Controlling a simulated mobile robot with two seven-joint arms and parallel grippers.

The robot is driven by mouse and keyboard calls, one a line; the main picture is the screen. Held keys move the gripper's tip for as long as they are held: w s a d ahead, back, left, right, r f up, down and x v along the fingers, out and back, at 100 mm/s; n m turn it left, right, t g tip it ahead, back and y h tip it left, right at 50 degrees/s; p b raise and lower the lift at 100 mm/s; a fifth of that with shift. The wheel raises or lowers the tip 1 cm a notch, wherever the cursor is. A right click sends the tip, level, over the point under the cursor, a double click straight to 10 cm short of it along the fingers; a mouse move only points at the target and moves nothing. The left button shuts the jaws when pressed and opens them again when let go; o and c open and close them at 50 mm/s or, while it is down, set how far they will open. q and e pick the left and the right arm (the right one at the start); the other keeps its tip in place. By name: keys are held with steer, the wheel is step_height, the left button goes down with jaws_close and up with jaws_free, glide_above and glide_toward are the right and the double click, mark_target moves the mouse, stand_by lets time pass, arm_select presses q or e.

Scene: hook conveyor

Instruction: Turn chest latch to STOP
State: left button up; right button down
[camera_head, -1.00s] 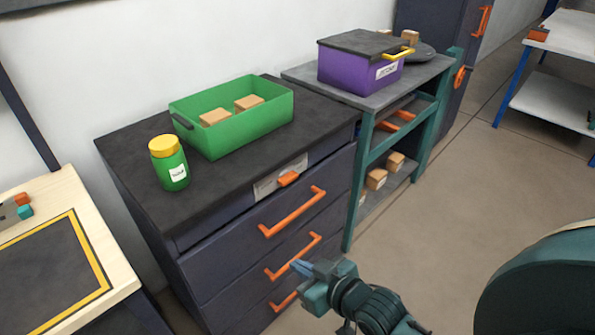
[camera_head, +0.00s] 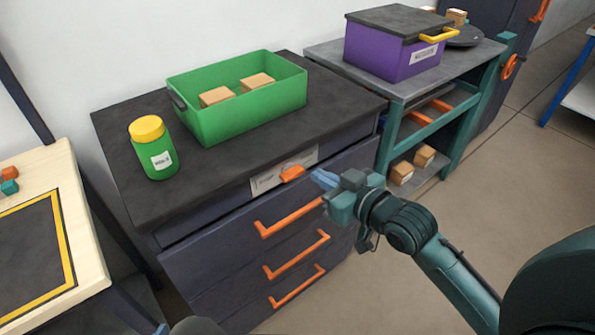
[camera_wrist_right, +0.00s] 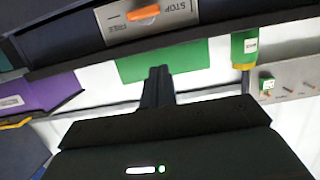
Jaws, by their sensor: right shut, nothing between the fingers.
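The orange chest latch (camera_head: 291,173) sits on a pale label plate (camera_head: 265,182) at the top of the dark drawer chest (camera_head: 215,265). In the right wrist view the latch (camera_wrist_right: 143,12) appears upside down, lying across a plate with the words FREE and STOP. My right gripper (camera_head: 322,179) is shut and empty, its blue fingertips just right of the latch in the head view; I cannot tell if they touch it. Its dark fingers (camera_wrist_right: 158,80) show below the plate in the wrist view, apart from the latch there. A blue tip at the bottom edge may be my left gripper (camera_head: 161,328).
On the chest stand a green bin (camera_head: 245,118) with wooden blocks and a green jar (camera_head: 155,158) with a yellow lid. Orange drawer handles (camera_head: 290,218) stick out below the latch. A teal shelf (camera_head: 385,150) with a purple box (camera_head: 385,55) stands to the right.

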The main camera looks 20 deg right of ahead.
steer(key=shift+a, duration=0.1)
glide_above(293, 170)
steer(key=s, duration=0.4)
steer(key=shift+a+f, duration=0.2)
steer(key=shift+f, duration=0.35)
steer(key=shift+a+f, duration=0.2)
steer(key=shift+f, duration=0.35)
step_height(293, 170, down, 3)
steer(key=shift+w+a+r, duration=0.15)
steer(key=shift+r, duration=0.05)
steer(key=shift+f+b, duration=0.3)
steer(key=shift+f, duration=0.55)
steer(key=shift+a+n+p, duration=0.1)
steer(key=shift+n+p, duration=0.25)
steer(key=shift+n, duration=0.05)
steer(key=shift+a+f+n+h+p, duration=0.1)
steer(key=shift+f+n+h+p, duration=0.05)
steer(key=shift+n+h+p, duration=0.25)
